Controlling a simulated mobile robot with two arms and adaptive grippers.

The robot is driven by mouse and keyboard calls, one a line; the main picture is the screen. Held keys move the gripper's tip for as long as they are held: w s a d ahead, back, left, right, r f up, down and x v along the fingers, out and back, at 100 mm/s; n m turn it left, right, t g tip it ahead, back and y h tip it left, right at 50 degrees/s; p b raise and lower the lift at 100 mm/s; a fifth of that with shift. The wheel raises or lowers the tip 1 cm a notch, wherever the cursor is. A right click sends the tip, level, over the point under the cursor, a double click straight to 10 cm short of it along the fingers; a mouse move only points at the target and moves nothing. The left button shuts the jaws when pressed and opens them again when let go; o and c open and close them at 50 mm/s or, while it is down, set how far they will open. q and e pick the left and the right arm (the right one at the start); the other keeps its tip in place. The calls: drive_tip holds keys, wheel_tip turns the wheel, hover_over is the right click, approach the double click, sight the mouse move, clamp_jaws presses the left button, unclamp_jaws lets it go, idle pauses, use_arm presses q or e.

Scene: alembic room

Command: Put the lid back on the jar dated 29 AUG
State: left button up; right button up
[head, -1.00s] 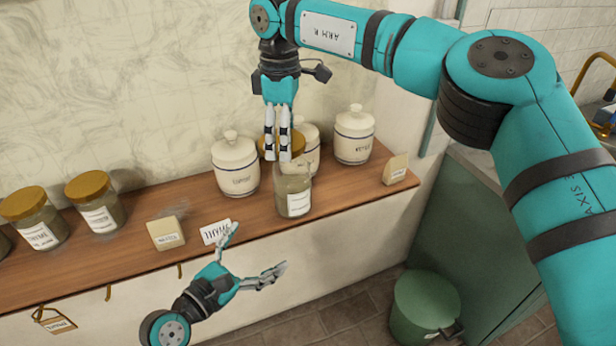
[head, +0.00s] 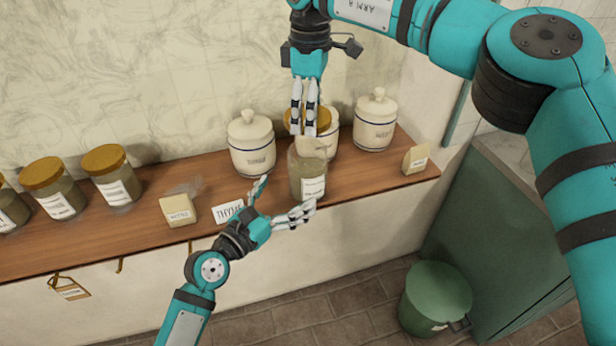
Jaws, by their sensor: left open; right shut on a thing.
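A glass jar (head: 307,174) with greenish-brown contents and a white label stands near the shelf's front edge. Its label is too small to read a date. A gold lid (head: 323,118) is in my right gripper (head: 302,133), which is shut on it and points down above the jar. The lid looks raised over the jar's mouth; the fingers partly hide it. My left gripper (head: 284,200) is open at the jar's lower left. Its lower finger reaches in front of the jar's base; I cannot tell whether it touches.
White lidded canisters (head: 251,145) stand behind the jar. A thyme card (head: 228,211), a small tan block (head: 178,210) and several gold-lidded jars (head: 112,176) stand to the left. Another tan block (head: 416,158) is at the wooden shelf's (head: 385,196) right end. A green bin (head: 436,292) stands below.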

sight(309, 151)
use_arm(q)
drive_tip(key=x, duration=0.7)
drive_tip(key=shift+w+d, duration=0.25)
drive_tip(key=shift+w, duration=0.05)
drive_tip(key=c, duration=1.6)
use_arm(e)
drive_tip(key=shift+f, duration=2.45)
drive_tip(key=shift+f, duration=0.1)
drive_tip(key=shift+a+f, duration=0.1)
drive_tip(key=shift+f, duration=0.7)
drive_tip(key=shift+f, duration=0.55)
use_arm(q)
clamp_jaws()
use_arm(e)
drive_tip(key=m, duration=0.3)
